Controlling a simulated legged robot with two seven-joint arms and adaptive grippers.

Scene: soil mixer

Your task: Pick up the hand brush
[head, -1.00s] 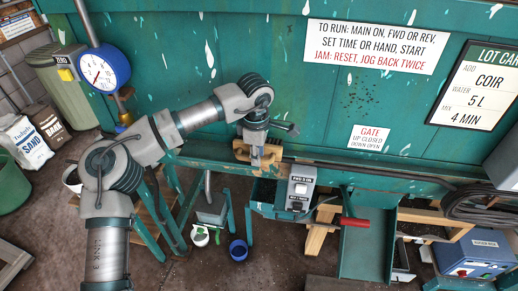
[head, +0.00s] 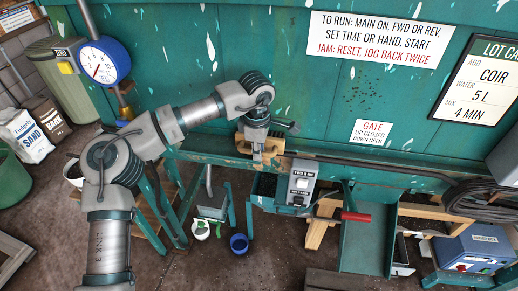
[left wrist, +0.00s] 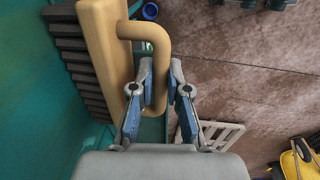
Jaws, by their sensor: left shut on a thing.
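The hand brush (head: 243,144) has a tan wooden body and shows against the lower edge of the green mixer wall in the head view. In the left wrist view, the brush body (left wrist: 105,45) lies left of the fingers, with dark bristles along its left side. Its curved tan handle (left wrist: 158,45) passes between the fingers. My left gripper (left wrist: 161,85) is shut on this handle; in the head view the gripper (head: 259,153) partly hides the brush. My right gripper is in neither view.
A grey switch box (head: 301,186) and a red-handled lever (head: 356,216) are right of the gripper. Below are a blue cup (head: 239,244) and a green-white bottle (head: 200,230). The green mixer wall (head: 290,110) stands close behind the brush.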

